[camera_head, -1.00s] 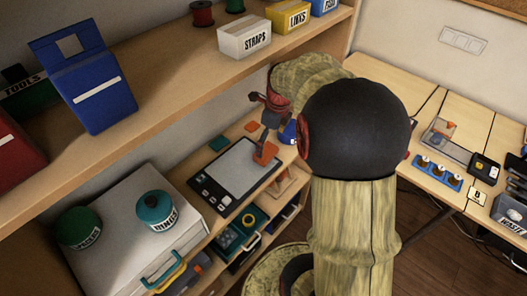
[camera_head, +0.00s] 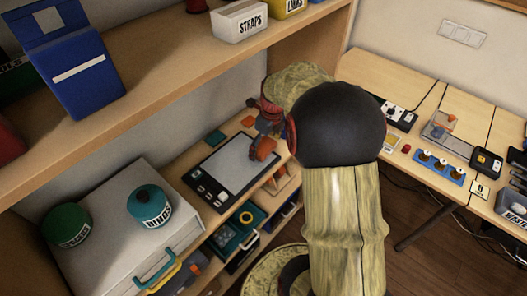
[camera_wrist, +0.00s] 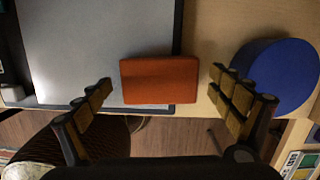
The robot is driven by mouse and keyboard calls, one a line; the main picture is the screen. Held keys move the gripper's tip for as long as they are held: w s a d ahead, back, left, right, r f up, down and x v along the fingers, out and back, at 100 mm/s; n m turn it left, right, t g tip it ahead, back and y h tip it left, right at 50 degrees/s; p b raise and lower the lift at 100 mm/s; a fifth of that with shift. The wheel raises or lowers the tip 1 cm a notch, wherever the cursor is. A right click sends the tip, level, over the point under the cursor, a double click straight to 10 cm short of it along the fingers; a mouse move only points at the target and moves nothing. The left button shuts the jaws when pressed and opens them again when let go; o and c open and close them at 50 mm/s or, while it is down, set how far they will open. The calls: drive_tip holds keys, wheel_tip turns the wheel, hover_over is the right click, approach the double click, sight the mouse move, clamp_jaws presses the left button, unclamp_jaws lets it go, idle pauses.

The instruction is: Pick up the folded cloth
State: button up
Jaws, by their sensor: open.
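An orange-red rectangular piece, which I take as the folded cloth (camera_wrist: 158,80), lies across the edge of a grey tablet-like board (camera_wrist: 95,50) in the wrist view. It also shows in the head view, where the cloth (camera_head: 262,149) lies at the right part of the board (camera_head: 238,165), partly covered by my gripper (camera_head: 266,121). In the wrist view my gripper (camera_wrist: 161,84) is open, with one finger on each side of the cloth and a clear gap on both sides. I cannot tell the exact height of the fingertips above it.
A blue round object (camera_wrist: 276,78) stands close by the right finger. A teal square (camera_head: 215,138) and an orange square (camera_head: 248,121) lie behind the board. A grey case (camera_head: 110,225) with two canisters is at left. An upper shelf (camera_head: 170,75) overhangs the back.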

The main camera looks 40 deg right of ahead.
drive_tip(key=c, duration=0.3)
drive_tip(key=c, duration=0.8)
drive_tip(key=shift+c, duration=0.2)
drive_tip(key=shift+r, duration=0.1)
